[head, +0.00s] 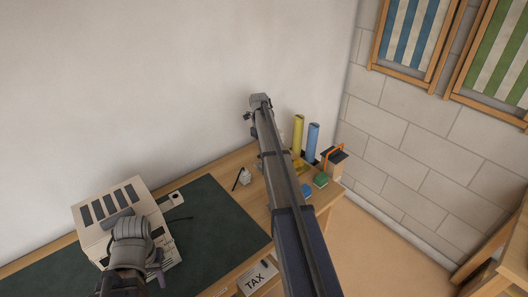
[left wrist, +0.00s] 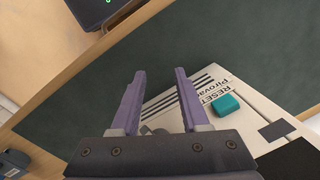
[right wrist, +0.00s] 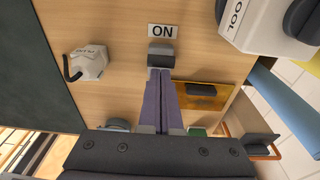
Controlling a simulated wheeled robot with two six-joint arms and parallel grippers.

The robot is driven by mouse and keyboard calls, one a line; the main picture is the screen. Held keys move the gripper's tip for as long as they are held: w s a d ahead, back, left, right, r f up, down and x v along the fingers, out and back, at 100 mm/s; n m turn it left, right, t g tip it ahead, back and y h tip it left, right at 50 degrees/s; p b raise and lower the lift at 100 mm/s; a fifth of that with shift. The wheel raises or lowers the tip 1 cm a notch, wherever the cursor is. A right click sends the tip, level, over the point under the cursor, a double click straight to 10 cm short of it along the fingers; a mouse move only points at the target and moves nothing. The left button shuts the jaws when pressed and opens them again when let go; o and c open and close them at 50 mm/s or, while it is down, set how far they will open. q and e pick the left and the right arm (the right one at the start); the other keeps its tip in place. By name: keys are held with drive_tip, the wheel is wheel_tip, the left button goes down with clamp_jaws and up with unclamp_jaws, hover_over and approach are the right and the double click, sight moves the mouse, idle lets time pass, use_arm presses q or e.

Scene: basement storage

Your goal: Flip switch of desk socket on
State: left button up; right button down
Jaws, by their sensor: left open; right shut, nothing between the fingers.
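In the right wrist view a dark grey block, which looks like a switch (right wrist: 161,54), sits on the wooden desk beside an ON label (right wrist: 163,31). My right gripper (right wrist: 161,71) is shut and empty. Its fingertips are right at the block's near edge; I cannot tell whether they touch it. In the head view my right arm hides this spot. My left gripper (left wrist: 157,75) is open and empty over the dark mat (left wrist: 150,35). It is beside a beige box (left wrist: 262,120) with RESET lettering and a teal button (left wrist: 225,105).
An amber plate (right wrist: 215,98) lies right of my right fingers, and a white angular object (right wrist: 88,63) with a black hook lies left. A grey-white box (right wrist: 268,28) is at upper right. Yellow (head: 297,132) and blue cylinders (head: 312,142) stand near the desk's right end.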

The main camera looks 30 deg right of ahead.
drive_tip(key=shift+w+a, duration=0.15)
drive_tip(key=shift+w, duration=1.05)
drive_tip(key=r+p, duration=0.5)
drive_tip(key=s+r+p, duration=0.1)
drive_tip(key=r+p, duration=0.1)
drive_tip(key=shift+r+p, duration=0.25)
drive_tip(key=shift+p, duration=0.15)
use_arm(q)
wheel_tip(320, 180, up, 8)
drive_tip(key=shift+w, duration=0.2)
use_arm(e)
drive_tip(key=shift+s+r, duration=0.15)
drive_tip(key=shift+s, duration=0.1)
use_arm(q)
drive_tip(key=shift+f, duration=0.1)
